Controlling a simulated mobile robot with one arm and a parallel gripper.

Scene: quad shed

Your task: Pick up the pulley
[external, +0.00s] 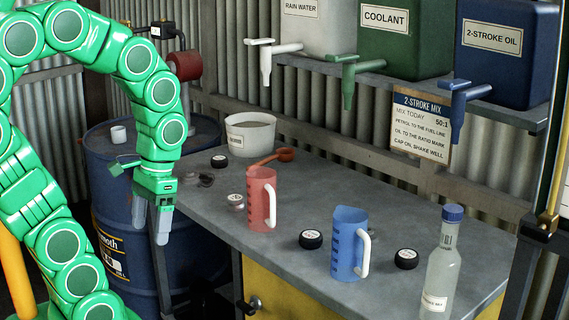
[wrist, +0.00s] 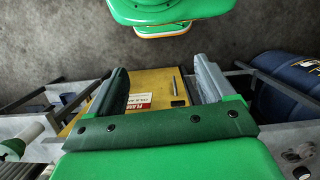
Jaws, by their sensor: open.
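A small dark metallic piece (external: 198,179), which looks like the pulley, lies flat on the grey bench (external: 330,215) near its left end; its shape is too small to be sure. Small dark round pieces (wrist: 299,153) show at the lower right edge of the wrist view, but I cannot tell if one is the pulley. My green gripper (external: 151,218) points down, left of the bench edge, apart from the piece. Its two grey fingers are spread and empty. In the wrist view my gripper (wrist: 161,82) frames the yellow cabinet front and floor.
A blue drum (external: 110,215) stands behind my gripper. Taps hang above the bench's back.

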